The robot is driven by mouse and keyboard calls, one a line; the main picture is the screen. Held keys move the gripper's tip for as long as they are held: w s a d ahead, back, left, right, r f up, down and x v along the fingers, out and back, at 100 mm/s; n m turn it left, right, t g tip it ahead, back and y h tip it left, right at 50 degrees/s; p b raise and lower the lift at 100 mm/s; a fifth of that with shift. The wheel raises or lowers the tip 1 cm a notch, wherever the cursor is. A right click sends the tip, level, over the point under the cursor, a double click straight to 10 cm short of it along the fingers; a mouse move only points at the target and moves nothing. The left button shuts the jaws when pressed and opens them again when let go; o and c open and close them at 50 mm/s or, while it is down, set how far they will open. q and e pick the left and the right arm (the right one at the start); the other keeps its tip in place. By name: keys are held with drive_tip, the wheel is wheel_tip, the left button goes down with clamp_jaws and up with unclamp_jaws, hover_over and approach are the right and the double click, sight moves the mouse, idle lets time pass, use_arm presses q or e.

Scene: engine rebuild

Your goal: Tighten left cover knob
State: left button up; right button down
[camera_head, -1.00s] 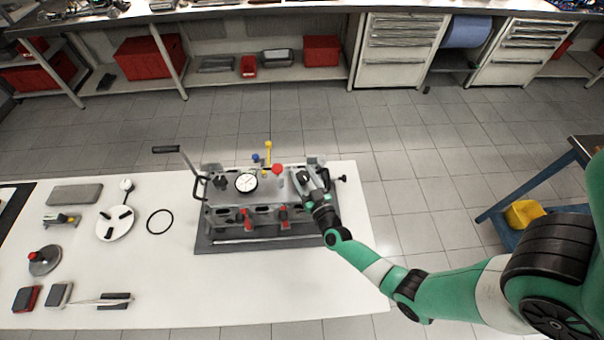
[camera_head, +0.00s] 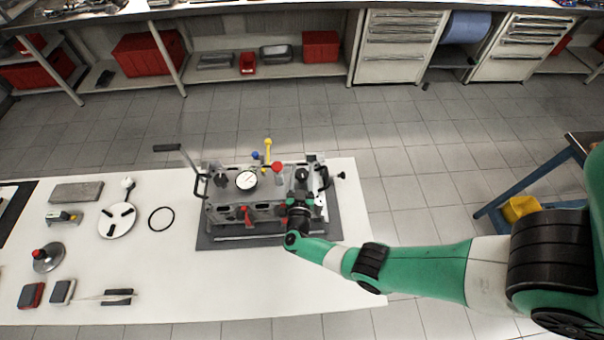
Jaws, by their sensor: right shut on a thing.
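The grey engine block (camera_head: 225,213) sits on a dark mat (camera_head: 215,241) on the white table. Two black knobs stand on its top, one at the left (camera_head: 220,181) and one at the right (camera_head: 302,174). My right gripper (camera_head: 301,183) reaches over the front right of the block, at the right-hand knob. It is shut and appears to hold that knob, though the contact is too small to see clearly. The left-hand knob is clear of it. The wrist hides part of the block's front. My left gripper is out of view.
A dial gauge (camera_head: 247,180), a red knob (camera_head: 277,167) and a yellow-topped lever (camera_head: 267,150) rise from the block. A black-handled crank (camera_head: 168,148) stands out at its left. A white disc (camera_head: 118,221) and black ring (camera_head: 161,219) lie left on the table.

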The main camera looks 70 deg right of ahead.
sight(302, 172)
idle(0.3)
drive_tip(key=shift+c, duration=1.3)
unclamp_jaws()
drive_tip(key=shift+r, duration=0.1)
wheel_tip(302, 172, up, 4)
drive_tip(key=p, duration=0.3)
drive_tip(key=shift+r+p, duration=0.15)
drive_tip(key=shift+p, duration=0.15)
drive_tip(key=s+a+r+p, duration=0.7)
drive_tip(key=s+a+r, duration=0.1)
drive_tip(key=s+a, duration=0.1)
drive_tip(key=shift+s+a+r, duration=0.15)
drive_tip(key=shift+a+r, duration=0.1)
drive_tip(key=shift+a, duration=0.5)
